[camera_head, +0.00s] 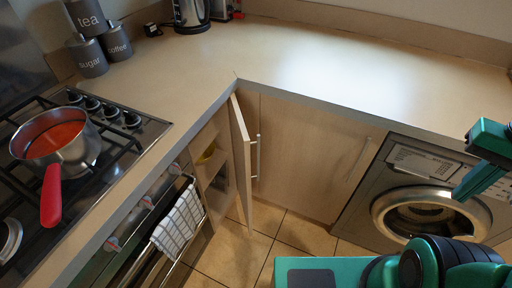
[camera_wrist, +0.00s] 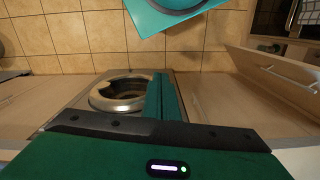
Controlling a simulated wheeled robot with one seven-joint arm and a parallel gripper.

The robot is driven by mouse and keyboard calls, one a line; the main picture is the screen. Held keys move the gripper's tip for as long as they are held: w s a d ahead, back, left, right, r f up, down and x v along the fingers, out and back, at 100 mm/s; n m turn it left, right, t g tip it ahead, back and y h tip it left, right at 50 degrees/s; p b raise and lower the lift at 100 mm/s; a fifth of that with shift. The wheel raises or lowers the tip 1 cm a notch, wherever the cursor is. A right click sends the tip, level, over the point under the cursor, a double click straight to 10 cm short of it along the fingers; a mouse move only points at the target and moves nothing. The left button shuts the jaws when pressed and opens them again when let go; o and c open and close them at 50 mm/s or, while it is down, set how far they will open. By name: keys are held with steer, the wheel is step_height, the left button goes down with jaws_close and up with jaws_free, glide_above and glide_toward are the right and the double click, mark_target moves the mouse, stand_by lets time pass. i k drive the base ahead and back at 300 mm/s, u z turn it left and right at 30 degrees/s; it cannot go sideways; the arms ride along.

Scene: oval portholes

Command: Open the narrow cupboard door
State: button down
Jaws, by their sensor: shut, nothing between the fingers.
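The narrow cupboard door (camera_head: 241,150) is pale wood and stands swung well out from its cupboard in the head view, to the left of the corner. A slim bar handle (camera_head: 256,157) is on its right-hand face. In the head view my gripper (camera_head: 462,192) is at the far right, in front of the washing machine, well apart from the door.
The washing machine (camera_head: 430,212) is at the right, beside a closed wide cupboard door (camera_head: 305,155). An oven with a towel (camera_head: 180,222) and a hob with a red-handled pan (camera_head: 62,150) are at left. Tiled floor (camera_head: 300,240) is clear between them. The worktop (camera_head: 310,65) is above.

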mark_target(242, 143)
steer(key=z, duration=0.6)
steer(key=k, duration=1.05)
steer(key=u, duration=1.05)
steer(key=i, duration=1.05)
steer(key=z, duration=0.05)
